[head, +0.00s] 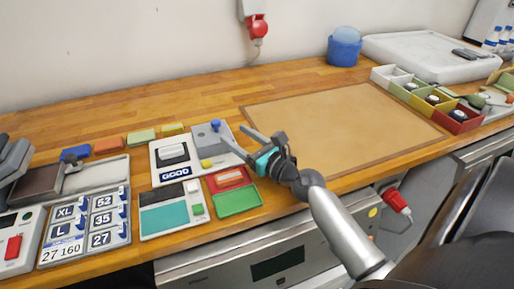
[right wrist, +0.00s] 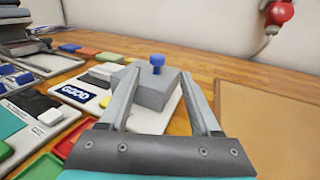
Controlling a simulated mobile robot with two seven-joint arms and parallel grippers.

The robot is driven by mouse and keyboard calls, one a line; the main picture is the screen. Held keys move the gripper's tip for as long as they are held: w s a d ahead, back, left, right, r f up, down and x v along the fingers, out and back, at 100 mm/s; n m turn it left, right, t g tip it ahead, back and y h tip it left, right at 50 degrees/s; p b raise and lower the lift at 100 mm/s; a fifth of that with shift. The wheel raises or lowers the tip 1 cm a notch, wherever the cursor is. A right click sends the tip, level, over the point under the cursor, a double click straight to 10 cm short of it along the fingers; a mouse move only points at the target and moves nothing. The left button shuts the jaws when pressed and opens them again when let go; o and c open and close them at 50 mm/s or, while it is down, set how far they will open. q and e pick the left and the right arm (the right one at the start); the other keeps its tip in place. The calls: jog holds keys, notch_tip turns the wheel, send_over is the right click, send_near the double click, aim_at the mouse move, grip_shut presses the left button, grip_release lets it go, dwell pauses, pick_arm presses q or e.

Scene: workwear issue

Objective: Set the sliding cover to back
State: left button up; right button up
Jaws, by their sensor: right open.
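A grey block with a blue knob (head: 207,139), which I take to be the sliding cover, sits at the right part of a white base plate (head: 163,160). Its knob points up. A yellow piece lies at its front edge. In the right wrist view the block (right wrist: 152,92) shows beyond and between my fingers, its blue knob near the top centre. My right gripper (head: 233,143) is open and empty, just right of the block, its fingers pointing at it. Whether a finger touches the block cannot be told. My left gripper is not in view.
A red and green tray (head: 237,203) and a teal-panelled device (head: 171,217) lie in front of the plate. Several coloured blocks (head: 108,146) lie behind left. A tan mat (head: 340,125) to the right is clear. Divided coloured boxes (head: 428,101) stand beyond it.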

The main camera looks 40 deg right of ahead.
jog(key=s, duration=0.6)
jog(key=shift+s+d+b, duration=0.2)
jog(key=shift+d+b, duration=0.15)
jog(key=shift+b, duration=0.05)
jog(key=shift+s, duration=0.1)
